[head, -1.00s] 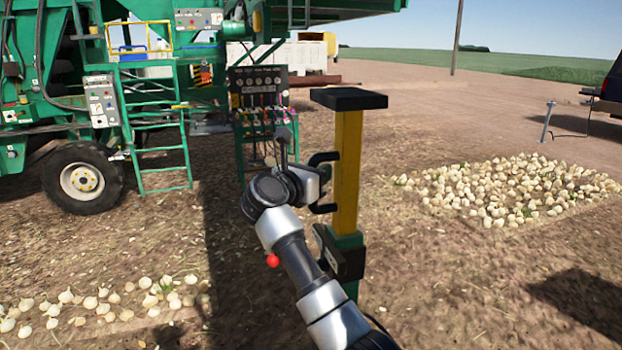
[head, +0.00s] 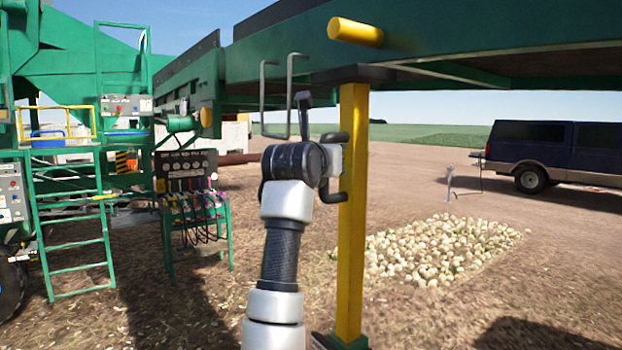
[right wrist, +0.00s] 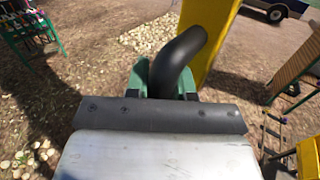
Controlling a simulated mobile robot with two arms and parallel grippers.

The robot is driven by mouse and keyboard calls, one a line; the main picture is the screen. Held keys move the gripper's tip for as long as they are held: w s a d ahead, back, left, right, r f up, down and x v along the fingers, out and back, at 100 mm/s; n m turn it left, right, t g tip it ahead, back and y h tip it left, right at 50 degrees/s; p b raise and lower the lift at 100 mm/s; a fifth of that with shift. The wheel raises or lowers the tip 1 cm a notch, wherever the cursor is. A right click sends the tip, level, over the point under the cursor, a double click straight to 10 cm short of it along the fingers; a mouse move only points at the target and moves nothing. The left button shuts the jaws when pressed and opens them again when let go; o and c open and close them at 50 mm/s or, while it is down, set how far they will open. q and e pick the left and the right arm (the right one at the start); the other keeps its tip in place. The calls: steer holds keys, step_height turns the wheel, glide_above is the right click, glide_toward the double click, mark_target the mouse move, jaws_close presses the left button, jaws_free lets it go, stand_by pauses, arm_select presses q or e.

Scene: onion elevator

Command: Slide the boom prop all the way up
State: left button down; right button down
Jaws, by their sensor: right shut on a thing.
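The boom prop is a yellow post (head: 352,230) with a flat black top pad (head: 353,74), standing upright out of a green base sleeve (head: 345,342). A long stretch of yellow shows above the sleeve. The pad is at the underside of the green boom (head: 460,50) and looks to touch it. My right gripper (head: 333,160) is at the black handle (head: 335,196) on the post's left side. In the right wrist view its green fingers (right wrist: 162,82) are shut on the curved black handle (right wrist: 178,58). My left gripper is not in view.
A yellow cylinder (head: 355,32) sticks out of the boom's side. A valve stand with hoses (head: 190,185) and a green ladder (head: 75,240) stand at left. An onion pile (head: 430,248) lies at right, with a dark van (head: 555,150) behind.

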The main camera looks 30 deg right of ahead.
steer(key=shift+r, duration=0.9)
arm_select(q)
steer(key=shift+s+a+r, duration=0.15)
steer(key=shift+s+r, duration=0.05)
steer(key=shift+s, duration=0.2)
arm_select(e)
steer(key=shift+s+r, duration=0.1)
steer(key=shift+r, duration=0.15)
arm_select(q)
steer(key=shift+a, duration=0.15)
arm_select(e)
steer(key=c, duration=1.2)
jaws_free()
steer(key=shift+c, duration=0.2)
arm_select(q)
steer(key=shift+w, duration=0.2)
arm_select(e)
steer(key=shift+a, duration=0.1)
steer(key=shift+f, duration=0.1)
